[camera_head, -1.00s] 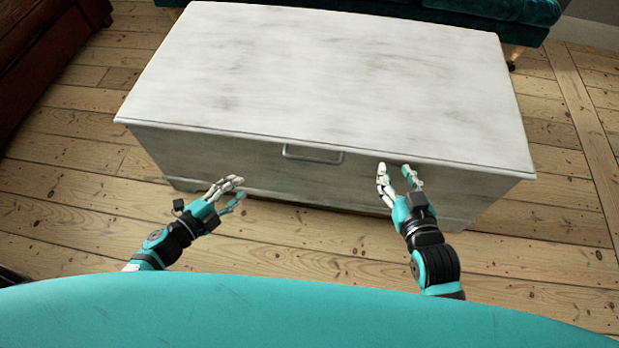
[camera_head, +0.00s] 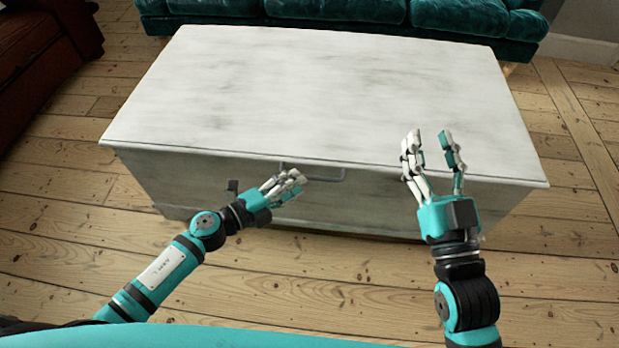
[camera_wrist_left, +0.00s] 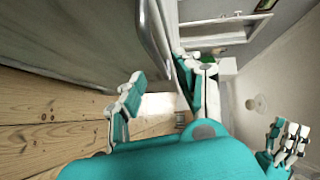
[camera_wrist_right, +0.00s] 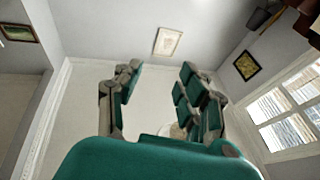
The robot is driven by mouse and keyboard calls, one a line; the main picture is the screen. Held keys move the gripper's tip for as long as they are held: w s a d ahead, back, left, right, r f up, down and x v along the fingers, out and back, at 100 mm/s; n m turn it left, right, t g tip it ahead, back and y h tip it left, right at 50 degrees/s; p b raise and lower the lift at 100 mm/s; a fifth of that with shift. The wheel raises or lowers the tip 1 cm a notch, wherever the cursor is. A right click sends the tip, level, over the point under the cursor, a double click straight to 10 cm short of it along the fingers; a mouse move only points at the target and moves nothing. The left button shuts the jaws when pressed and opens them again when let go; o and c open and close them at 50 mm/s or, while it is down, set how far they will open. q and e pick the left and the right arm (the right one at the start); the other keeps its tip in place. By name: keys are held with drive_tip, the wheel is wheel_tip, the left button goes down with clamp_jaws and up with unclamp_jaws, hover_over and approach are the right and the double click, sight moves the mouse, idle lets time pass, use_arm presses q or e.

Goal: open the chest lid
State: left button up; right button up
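The chest (camera_head: 230,185) is a pale, whitewashed box with a flat lid (camera_head: 320,90), and the lid is down. A metal handle (camera_head: 325,173) sits at the middle of its front, just under the lid edge. My left gripper (camera_head: 284,186) is at the handle's left end, partly covering it; I cannot tell whether it touches. Its fingers (camera_wrist_left: 160,90) are apart in the left wrist view, beside the chest front. My right gripper (camera_head: 428,140) is open and empty, fingers pointing up in front of the lid's right front part. The right wrist view shows only room beyond its fingers (camera_wrist_right: 158,95).
A dark green sofa (camera_head: 350,12) stands close behind the chest. A brown leather seat (camera_head: 45,55) is at the far left. Bare floorboards (camera_head: 70,190) are free at the front and both sides.

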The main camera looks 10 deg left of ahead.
sight(310, 177)
use_arm(q)
drive_tip(key=x, duration=0.5)
drive_tip(key=shift+w+b, duration=0.1)
drive_tip(key=shift+b, duration=0.2)
use_arm(e)
drive_tip(key=r+t, duration=0.1)
drive_tip(key=s+r+t+y, duration=0.1)
drive_tip(key=shift+s+r, duration=0.15)
drive_tip(key=shift+r, duration=0.25)
use_arm(q)
clamp_jaws()
drive_tip(key=shift+f, duration=0.1)
